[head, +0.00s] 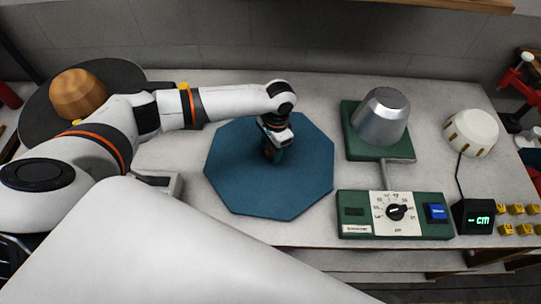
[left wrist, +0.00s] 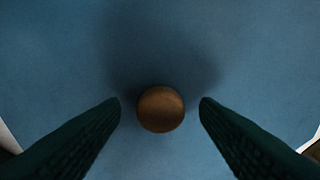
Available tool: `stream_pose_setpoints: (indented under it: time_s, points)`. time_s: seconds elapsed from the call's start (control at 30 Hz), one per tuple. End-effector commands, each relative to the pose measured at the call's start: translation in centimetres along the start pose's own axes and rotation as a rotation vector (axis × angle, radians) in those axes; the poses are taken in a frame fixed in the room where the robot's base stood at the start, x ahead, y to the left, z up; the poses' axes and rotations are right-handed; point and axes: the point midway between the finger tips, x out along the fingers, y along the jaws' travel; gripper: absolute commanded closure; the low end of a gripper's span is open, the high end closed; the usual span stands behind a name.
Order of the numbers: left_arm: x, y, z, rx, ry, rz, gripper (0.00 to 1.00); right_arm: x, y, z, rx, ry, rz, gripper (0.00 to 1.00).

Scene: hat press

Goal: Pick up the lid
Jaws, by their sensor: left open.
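The lid looks to be the flat blue octagonal panel (head: 235,175) lying on the pale worktop in the middle of the head view. Its blue face (left wrist: 160,40) fills most of the left wrist view. A round brown knob (left wrist: 161,109) stands on it, seen from above. My left gripper (head: 275,160) points down over the middle of the panel. In the left wrist view its two dark green fingers (left wrist: 160,104) are open, one on each side of the knob, with a gap on both sides. In the head view the gripper mostly hides the knob. My right gripper is not in view.
A metal hat form (head: 381,118) on a green base stands to the right, with a green dial panel (head: 394,214) in front. A cream dome (head: 471,132) and a small display (head: 473,216) lie farther right. A wooden form (head: 78,94) sits at far left.

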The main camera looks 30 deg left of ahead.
Motion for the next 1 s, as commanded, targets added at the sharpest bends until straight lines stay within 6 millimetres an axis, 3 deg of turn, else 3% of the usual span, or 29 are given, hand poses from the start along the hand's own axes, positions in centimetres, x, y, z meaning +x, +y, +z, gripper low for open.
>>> stream_pose_setpoints:
  time_s: [0.17,0.5,0.53,0.83,1.0]
  points:
    - [0.0,0.0,0.0,0.0,-0.001,0.0,0.44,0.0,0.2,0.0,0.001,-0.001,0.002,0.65]
    - [0.0,0.0,0.0,0.0,-0.001,0.0,0.98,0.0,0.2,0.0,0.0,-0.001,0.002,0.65]
    - [0.0,0.0,0.0,0.0,-0.001,0.0,1.0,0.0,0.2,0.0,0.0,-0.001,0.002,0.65]
    - [-0.3,0.0,0.1,0.0,-0.002,0.0,1.0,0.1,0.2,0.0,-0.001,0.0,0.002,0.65]
    - [-2.4,0.1,-0.1,0.0,-0.006,0.001,1.0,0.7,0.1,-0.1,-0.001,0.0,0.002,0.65]
